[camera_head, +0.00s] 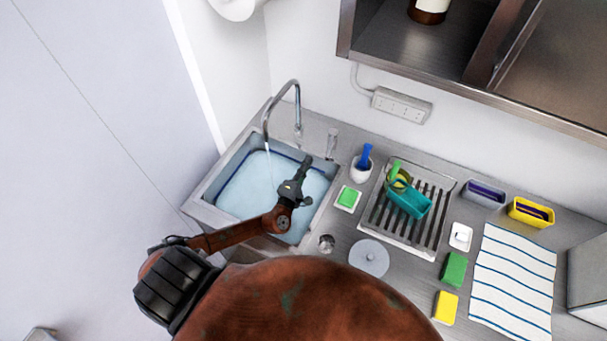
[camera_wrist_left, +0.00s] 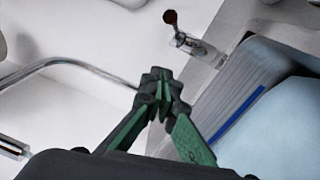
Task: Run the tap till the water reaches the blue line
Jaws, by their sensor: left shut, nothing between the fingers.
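The sink (camera_head: 205,210) holds pale blue water (camera_head: 245,195). A dark blue line (camera_head: 229,180) runs along its inner wall. In the left wrist view the blue line (camera_wrist_left: 238,113) shows on the grey wall, with the water (camera_wrist_left: 285,130) close below it. The gooseneck tap (camera_head: 268,116) arches over the sink, and a thin stream (camera_head: 270,165) falls from it. A metal fitting with a dark-knobbed lever (camera_wrist_left: 187,40) stands behind the sink. My left gripper (camera_head: 306,162) is shut and empty over the sink's right part. My right gripper is out of view.
A striped towel (camera_head: 514,280) lies farther right. A metal shelf (camera_head: 480,90) overhangs the counter.

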